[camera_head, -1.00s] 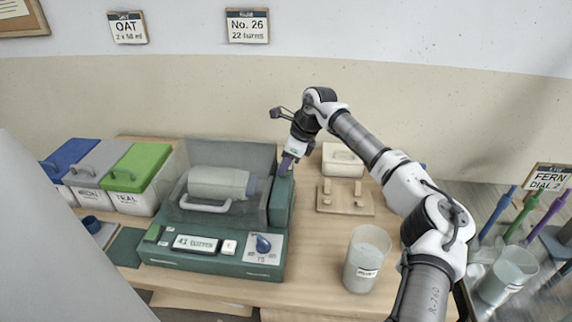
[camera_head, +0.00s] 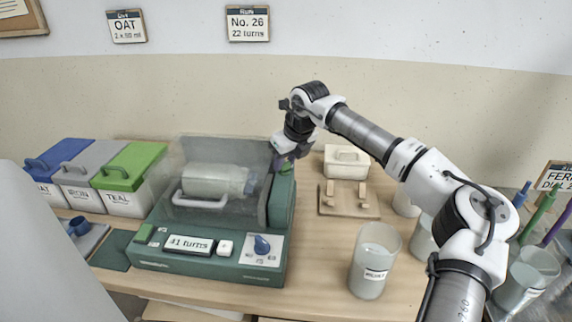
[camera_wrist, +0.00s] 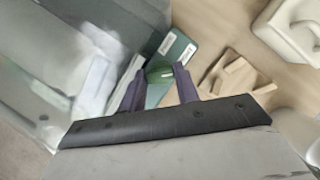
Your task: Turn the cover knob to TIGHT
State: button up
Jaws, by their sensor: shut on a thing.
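The green machine (camera_head: 160,259) stands on the table with a clear cover (camera_head: 225,152) over a pale jar (camera_head: 215,180) lying on its side. The cover knob (camera_wrist: 160,72) is a small round green knob with a pale mark, seen between my fingers in the wrist view. In the head view the cover knob (camera_head: 286,168) shows just under my fingers, at the machine's back right. My gripper (camera_wrist: 160,80) is shut on the knob, one dark purple finger on each side. In the head view my gripper (camera_head: 289,157) comes from above. I cannot read the knob's TIGHT marking.
The machine's display (camera_head: 190,244) reads about 41 turns, with a blue dial (camera_head: 262,244) to its right. A wooden rack (camera_head: 348,201) and a lidded white box (camera_head: 346,162) stand right of the machine. A clear beaker (camera_head: 374,262) stands front right.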

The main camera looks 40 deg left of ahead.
dwell(0.5)
jog(key=o, duration=1)
jog(key=shift+s, duration=0.1)
jog(key=shift+r, duration=0.1)
jog(key=shift+d+r+p, duration=0.1)
jog(key=shift+r+p, duration=0.25)
jog(key=shift+r, duration=0.15)
jog(key=p+v, duration=0.3)
jog(key=v, duration=0.4)
jog(key=shift+d, duration=0.2)
jog(key=shift+f, duration=0.15)
